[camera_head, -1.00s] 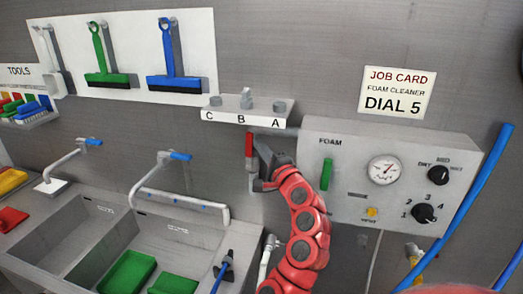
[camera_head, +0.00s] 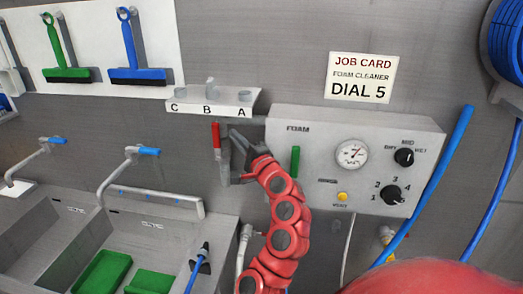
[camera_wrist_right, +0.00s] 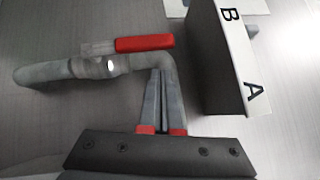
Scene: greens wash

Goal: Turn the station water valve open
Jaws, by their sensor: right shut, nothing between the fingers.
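The station water valve has a red lever handle (camera_head: 217,138) on a grey pipe, left of the foam box and under the A-B-C shelf. In the right wrist view the red handle (camera_wrist_right: 145,44) lies along the pipe (camera_wrist_right: 45,72), above the fingertips. My right gripper (camera_head: 236,140) is just right of the handle in the head view. In the wrist view its fingers (camera_wrist_right: 163,72) are together and empty, with the tips close to the pipe's bend; I cannot tell whether they touch it. My left gripper is not in view.
The foam box (camera_head: 375,200) with gauge and knobs stands right of my right arm. The labelled shelf (camera_head: 240,108) sits just above the gripper and also shows in the wrist view (camera_wrist_right: 222,60). Sinks, taps and a blue hose (camera_head: 445,155) lie around.

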